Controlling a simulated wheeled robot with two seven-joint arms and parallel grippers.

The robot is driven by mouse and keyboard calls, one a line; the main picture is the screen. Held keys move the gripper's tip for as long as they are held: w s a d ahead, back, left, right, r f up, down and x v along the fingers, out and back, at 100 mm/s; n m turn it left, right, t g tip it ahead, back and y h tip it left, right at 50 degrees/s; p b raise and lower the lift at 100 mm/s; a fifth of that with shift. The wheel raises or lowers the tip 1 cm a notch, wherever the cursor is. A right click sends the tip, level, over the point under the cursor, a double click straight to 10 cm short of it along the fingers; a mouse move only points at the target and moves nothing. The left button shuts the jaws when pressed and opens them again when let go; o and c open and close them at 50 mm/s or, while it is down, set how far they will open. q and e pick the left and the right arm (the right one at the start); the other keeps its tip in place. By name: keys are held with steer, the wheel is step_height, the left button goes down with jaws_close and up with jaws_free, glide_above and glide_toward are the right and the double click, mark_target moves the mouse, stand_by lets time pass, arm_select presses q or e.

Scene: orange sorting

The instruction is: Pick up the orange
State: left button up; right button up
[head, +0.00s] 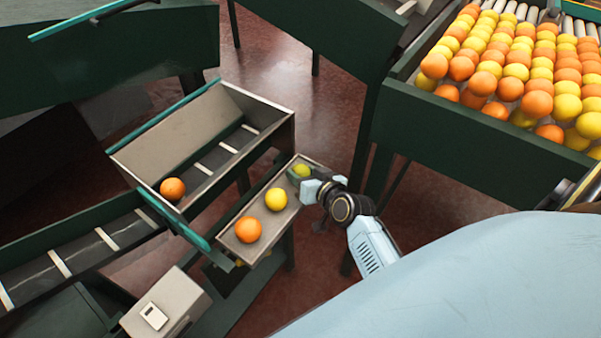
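An orange (248,229) lies at the near end of a small metal tray (262,245). A yellow fruit (276,199) lies in the middle of that tray, and a greenish-yellow fruit (301,171) lies at its far end. Another orange (173,189) sits at the near edge of the metal chute to the left. My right gripper (307,186) is over the far right part of the tray, close to the greenish-yellow fruit. Its fingers are small and partly hidden, so I cannot tell whether they are open or touch the fruit. My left gripper is out of view.
A large green-sided bin (470,143) full of orange and yellow fruit stands at upper right. A dark conveyor (80,252) with pale slats runs at lower left. A grey box (165,305) stands at the bottom. Red floor shows between the machines.

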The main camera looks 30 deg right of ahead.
mark_target(304, 172)
steer(key=c, duration=0.6)
step_height(304, 172, up, 10)
steer(key=p, duration=0.2)
steer(key=shift+p, duration=0.35)
steer(key=shift+a+r, duration=0.25)
steer(key=shift+a, duration=0.1)
steer(key=s+a+r+b, duration=0.1)
steer(key=a+r, duration=0.1)
steer(key=s+a+r+b, duration=0.1)
steer(key=a+r, duration=0.2)
steer(key=s+a+r, duration=0.2)
steer(key=a+r, duration=0.1)
steer(key=shift+a+b, duration=0.15)
steer(key=shift+b, duration=0.25)
